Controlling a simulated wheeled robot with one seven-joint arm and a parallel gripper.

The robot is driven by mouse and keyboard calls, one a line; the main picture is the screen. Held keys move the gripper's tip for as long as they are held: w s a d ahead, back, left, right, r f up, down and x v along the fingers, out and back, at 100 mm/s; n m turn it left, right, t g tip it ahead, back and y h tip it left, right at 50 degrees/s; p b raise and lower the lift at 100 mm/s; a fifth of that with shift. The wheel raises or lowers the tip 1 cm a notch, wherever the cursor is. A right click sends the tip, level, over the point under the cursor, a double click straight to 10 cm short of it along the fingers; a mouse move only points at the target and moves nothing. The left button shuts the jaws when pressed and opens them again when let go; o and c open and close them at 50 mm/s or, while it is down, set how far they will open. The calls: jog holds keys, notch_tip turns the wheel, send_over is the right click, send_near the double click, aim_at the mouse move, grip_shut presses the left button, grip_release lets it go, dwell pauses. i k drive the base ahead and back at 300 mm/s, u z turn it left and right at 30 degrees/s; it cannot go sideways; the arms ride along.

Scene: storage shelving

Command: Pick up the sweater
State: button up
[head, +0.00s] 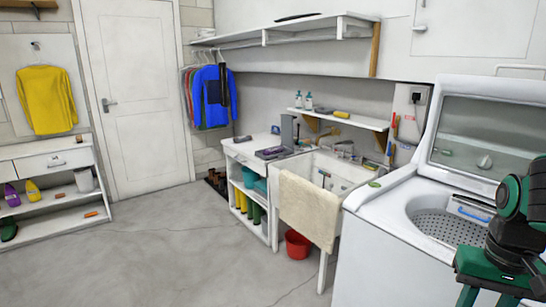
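A yellow sweater (47,100) hangs from a hook on the wall at the far left, above a white drawer unit. Blue and other coloured garments (212,97) hang on hangers in the corner right of the door; I cannot tell whether any is also a sweater. My gripper (488,297) is at the lower right, pointing down, in front of the washing machine and far from both. Its two green fingers are spread with nothing seen between them; their tips reach the bottom edge of the picture.
An open top-loading washing machine (375,240) stands at right. A sink with a beige towel (308,208) is beside it, with a red bucket (298,244) below. A white shelf unit (245,205) stands left of the sink. The drawer unit (50,163) is at far left. The concrete floor (160,260) is clear.

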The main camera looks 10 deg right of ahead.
aim_at(281, 149)
jog(key=u, duration=1.05)
jog(key=i, duration=4.85)
